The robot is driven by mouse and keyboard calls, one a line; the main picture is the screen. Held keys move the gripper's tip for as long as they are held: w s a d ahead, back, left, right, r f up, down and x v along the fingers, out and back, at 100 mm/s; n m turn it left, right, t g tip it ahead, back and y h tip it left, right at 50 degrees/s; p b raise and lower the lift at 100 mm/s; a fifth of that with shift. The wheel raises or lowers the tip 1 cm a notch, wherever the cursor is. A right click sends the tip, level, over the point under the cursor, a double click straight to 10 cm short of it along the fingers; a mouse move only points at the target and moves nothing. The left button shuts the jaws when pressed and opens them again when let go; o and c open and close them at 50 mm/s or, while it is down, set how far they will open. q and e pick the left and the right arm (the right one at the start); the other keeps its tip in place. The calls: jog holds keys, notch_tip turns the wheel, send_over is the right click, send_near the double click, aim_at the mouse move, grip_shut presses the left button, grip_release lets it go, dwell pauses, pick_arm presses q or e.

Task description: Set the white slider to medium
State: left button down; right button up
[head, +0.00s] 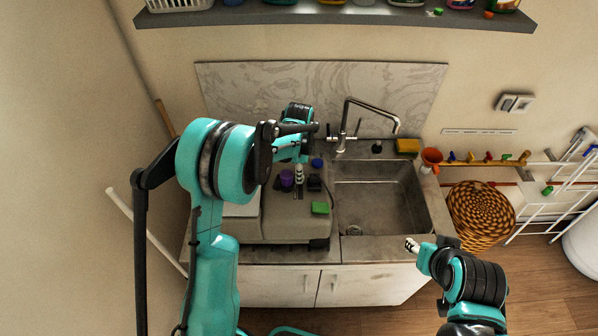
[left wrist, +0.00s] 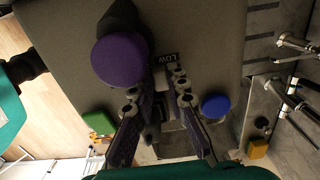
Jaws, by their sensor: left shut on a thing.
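The panel (head: 280,222) on the counter, left of the sink, carries the slider and its knobs. My left gripper (head: 299,182) reaches down over the panel. In the left wrist view, the fingers of my left gripper (left wrist: 158,88) are around a small pale piece, the white slider (left wrist: 160,78), close to a label reading LOW (left wrist: 167,57). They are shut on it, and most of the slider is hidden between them. My right gripper (head: 412,245) hangs in front of the sink's right corner; whether its jaws are open does not show.
A purple knob (left wrist: 120,62) is close beside the left fingers, a blue knob (left wrist: 215,106) on their other side. A green block (head: 320,208) sits nearer the panel's front. The sink (head: 375,205), faucet (head: 345,125) and yellow sponge (head: 408,146) are to the right.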

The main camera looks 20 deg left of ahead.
aim_at(299, 187)
pick_arm(q)
jog(key=shift+s+d, duration=0.25)
jog(key=shift+s, duration=0.55)
jog(key=shift+s+d, duration=0.1)
jog(key=shift+s, duration=0.3)
jog(key=c, duration=1.9)
grip_release()
jog(key=shift+w, duration=0.1)
jog(key=o, duration=0.4)
notch_tip(299, 187, up, 12)
jog(key=shift+r, duration=0.1)
